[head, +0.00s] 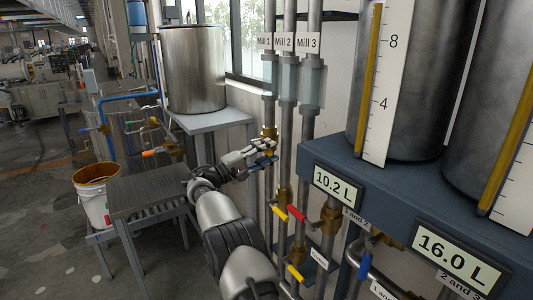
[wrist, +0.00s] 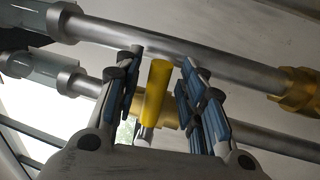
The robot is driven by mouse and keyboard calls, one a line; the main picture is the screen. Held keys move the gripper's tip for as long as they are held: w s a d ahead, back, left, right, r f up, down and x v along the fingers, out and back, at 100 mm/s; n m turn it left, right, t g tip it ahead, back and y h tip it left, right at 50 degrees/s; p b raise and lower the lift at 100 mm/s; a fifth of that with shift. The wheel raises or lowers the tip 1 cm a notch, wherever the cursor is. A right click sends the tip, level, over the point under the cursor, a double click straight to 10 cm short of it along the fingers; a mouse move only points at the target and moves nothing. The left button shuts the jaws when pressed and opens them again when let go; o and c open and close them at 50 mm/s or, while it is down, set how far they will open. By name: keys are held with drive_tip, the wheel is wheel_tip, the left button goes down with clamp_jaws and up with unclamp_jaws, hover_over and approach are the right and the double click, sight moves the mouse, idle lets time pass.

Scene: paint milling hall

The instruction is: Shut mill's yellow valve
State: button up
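A yellow valve handle (wrist: 157,92) stands between the two fingers of my gripper (wrist: 160,82) in the wrist view. Gaps show on both sides of the handle, so the fingers are open around it. Its brass valve body (wrist: 172,108) is partly hidden behind the handle and fingers. In the head view my gripper (head: 264,153) is at the brass valve (head: 269,132) on the leftmost pipe, under the Mill 1 label (head: 264,41). The fingers hide most of that handle there.
Lower down are a yellow handle (head: 280,213), a red handle (head: 296,213) and another yellow handle (head: 295,273). A neighbouring pipe (wrist: 200,49) runs close to my fingers. A blue shelf with tanks stands right; a steel tank (head: 193,70) stands left.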

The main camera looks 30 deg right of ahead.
drive_tip(key=v, duration=1.2)
idle(0.3)
drive_tip(key=s+r+n+y, duration=0.1)
drive_tip(key=s+r+y, duration=0.3)
drive_tip(key=s, duration=0.6)
drive_tip(key=s+r+y, duration=0.2)
drive_tip(key=s+y, duration=0.4)
drive_tip(key=s, duration=0.4)
drive_tip(key=s+a+f+t+y, duration=0.1)
drive_tip(key=s+a+f+y, duration=0.2)
drive_tip(key=s, duration=0.6)
drive_tip(key=s+a+f+m+t+y, duration=0.1)
drive_tip(key=s+a+f+y, duration=0.2)
drive_tip(key=s+a, duration=0.4)
drive_tip(key=s+a+f+t+y, duration=0.1)
drive_tip(key=s+a+f+y, duration=0.2)
drive_tip(key=s, duration=0.8)
drive_tip(key=shift+a+f+m+y, duration=0.3)
drive_tip(key=shift+a+y, duration=0.3)
drive_tip(key=shift+a, duration=0.4)
